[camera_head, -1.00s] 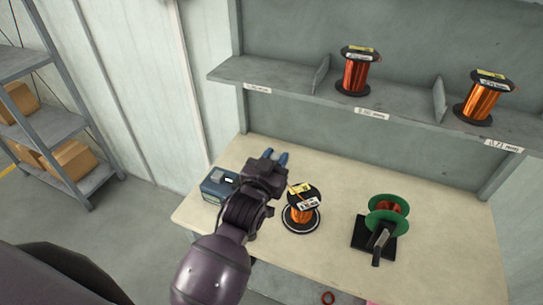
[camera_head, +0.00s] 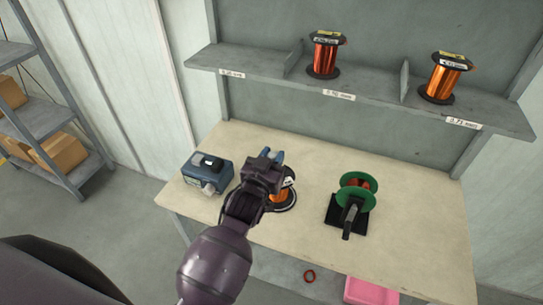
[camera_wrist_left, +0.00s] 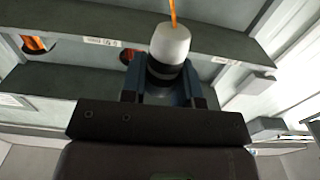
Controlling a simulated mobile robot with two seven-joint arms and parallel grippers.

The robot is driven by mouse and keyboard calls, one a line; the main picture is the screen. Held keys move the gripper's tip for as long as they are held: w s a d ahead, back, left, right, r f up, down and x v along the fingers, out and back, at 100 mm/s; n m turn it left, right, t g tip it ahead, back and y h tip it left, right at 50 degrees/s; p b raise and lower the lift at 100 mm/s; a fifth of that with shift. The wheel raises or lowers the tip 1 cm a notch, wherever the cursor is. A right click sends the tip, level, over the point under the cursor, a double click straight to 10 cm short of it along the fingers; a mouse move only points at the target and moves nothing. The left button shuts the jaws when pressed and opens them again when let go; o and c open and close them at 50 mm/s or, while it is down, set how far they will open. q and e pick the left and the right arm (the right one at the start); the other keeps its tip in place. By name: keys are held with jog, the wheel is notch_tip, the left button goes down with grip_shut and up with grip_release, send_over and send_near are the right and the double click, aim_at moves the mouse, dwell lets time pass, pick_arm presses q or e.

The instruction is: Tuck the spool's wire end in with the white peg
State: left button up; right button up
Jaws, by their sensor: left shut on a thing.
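My left gripper (camera_head: 270,156) has blue fingers and hangs over the bench, in front of the near spool in the head view. In the left wrist view, its fingers (camera_wrist_left: 165,88) are shut on the white peg (camera_wrist_left: 170,45), a white cylinder with a black band. An orange wire (camera_wrist_left: 173,12) shows at the peg's far end. The copper spool (camera_head: 281,198) stands on a round dark base on the bench, partly hidden by my gripper. Its wire end cannot be made out. My right gripper is not in view.
A blue box device (camera_head: 196,171) stands left of the spool. A green-flanged winder (camera_head: 358,190) on a black base stands to the right. Two spools (camera_head: 326,56) (camera_head: 445,79) stand on the shelf (camera_head: 262,68) above. A pink bin (camera_head: 370,292) is below the bench's front edge.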

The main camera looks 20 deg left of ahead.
pick_arm(q)
jog(key=w+f+b, duration=0.4)
jog(key=shift+d+f, duration=0.15)
jog(key=shift+w+f+b, duration=0.3)
jog(key=shift+w+b, duration=0.05)
jog(key=shift+b, duration=0.05)
jog(key=shift+w+f, duration=0.1)
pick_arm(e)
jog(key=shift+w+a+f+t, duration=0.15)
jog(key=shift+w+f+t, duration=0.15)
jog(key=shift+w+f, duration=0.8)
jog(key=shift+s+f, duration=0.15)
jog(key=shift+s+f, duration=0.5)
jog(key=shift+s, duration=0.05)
